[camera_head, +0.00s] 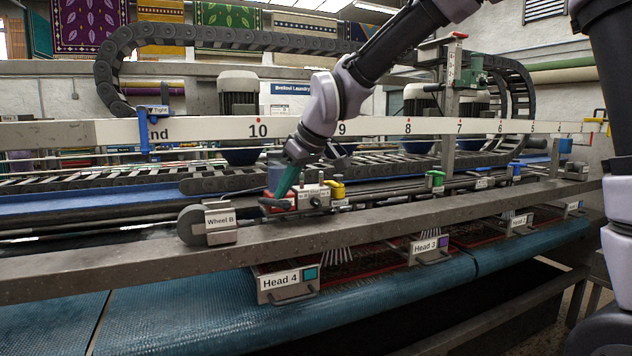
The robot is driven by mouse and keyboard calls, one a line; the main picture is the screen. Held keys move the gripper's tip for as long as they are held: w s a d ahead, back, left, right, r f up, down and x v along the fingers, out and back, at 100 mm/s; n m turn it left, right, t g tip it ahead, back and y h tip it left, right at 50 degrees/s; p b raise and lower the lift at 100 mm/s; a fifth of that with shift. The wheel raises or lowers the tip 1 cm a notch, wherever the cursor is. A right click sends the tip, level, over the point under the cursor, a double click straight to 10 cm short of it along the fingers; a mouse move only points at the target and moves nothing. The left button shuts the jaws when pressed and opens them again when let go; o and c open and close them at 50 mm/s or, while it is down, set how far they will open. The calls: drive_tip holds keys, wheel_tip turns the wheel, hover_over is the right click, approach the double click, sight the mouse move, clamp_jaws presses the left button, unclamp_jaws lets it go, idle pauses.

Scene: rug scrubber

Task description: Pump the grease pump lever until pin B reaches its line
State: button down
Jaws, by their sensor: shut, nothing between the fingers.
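My gripper (284,184) points down and left, with its teal fingers shut and empty. Its tips are close above a dark lever-like handle (273,203) at the red unit, and I cannot tell whether they touch it. A blue-grey cylinder (275,176) stands just behind the fingers. Pin B and its line cannot be made out.
A metal beam (400,217) crosses in front, with a wheel labelled Wheel B (219,222) at its left. A numbered white rail (375,127) runs behind. A yellow fitting (337,190) is right of the red unit. Below are the Head 4 box (287,280) and a blue belt (190,315).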

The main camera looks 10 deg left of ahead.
sight(283, 129)
drive_tip(key=shift+f, duration=0.85)
wheel_tip(283, 129, up, 10)
drive_tip(key=shift+r, duration=0.15)
idle(0.9)
drive_tip(key=shift+r, duration=1.95)
drive_tip(key=shift+f, duration=3.15)
drive_tip(key=shift+f, duration=3.9)
wheel_tip(283, 129, up, 10)
